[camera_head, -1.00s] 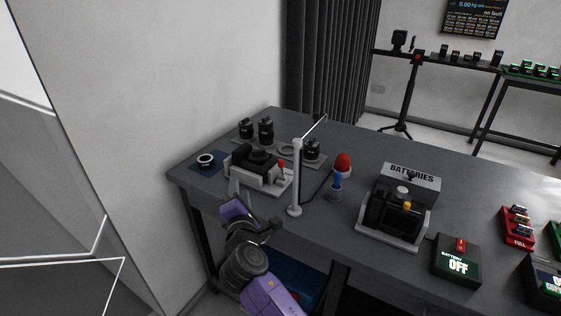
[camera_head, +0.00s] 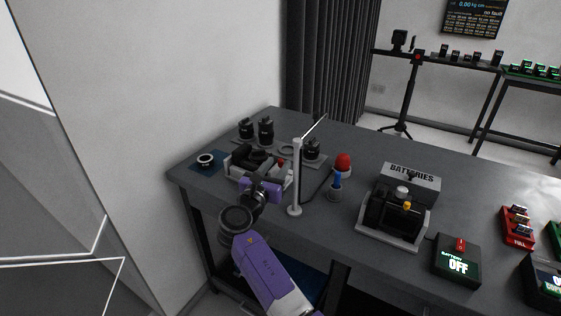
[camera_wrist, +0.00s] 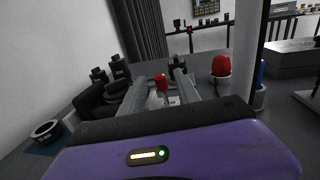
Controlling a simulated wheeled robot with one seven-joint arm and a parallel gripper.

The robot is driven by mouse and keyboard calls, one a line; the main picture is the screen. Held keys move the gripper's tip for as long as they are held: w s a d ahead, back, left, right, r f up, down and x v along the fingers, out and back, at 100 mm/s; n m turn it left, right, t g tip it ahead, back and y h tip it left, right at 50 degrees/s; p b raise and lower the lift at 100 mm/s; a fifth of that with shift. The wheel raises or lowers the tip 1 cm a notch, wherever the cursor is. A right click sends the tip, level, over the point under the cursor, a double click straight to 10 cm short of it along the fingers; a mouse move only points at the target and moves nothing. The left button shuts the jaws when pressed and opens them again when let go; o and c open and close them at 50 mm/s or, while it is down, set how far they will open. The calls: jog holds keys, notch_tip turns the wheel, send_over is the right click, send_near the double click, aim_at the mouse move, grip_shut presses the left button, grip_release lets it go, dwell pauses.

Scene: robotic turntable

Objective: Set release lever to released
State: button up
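The release lever appears as a red-tipped lever (camera_head: 281,162) on a small grey and black device (camera_head: 234,170) at the left part of the table. In the wrist view the red tip (camera_wrist: 161,82) shows between the two grey fingers of my gripper (camera_wrist: 160,78). The fingers are apart, with a gap on both sides of the red tip. I cannot tell whether they touch the lever. In the head view my gripper (camera_head: 270,176) is at the front of the device and hides part of it and the lever's lower part.
A pale upright post (camera_head: 296,180) stands close to the right of my gripper. Beyond it are a red dome (camera_head: 343,161), a blue-handled tool (camera_head: 337,183) and a batteries stand (camera_head: 411,176). Black cylinders (camera_head: 266,130) stand behind the device. A ring (camera_head: 206,159) lies at left.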

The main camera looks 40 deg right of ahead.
aim_at(279, 163)
jog(key=shift+x, duration=1.55)
jog(key=shift+c, duration=0.2)
grip_shut()
jog(key=shift+f, duration=0.1)
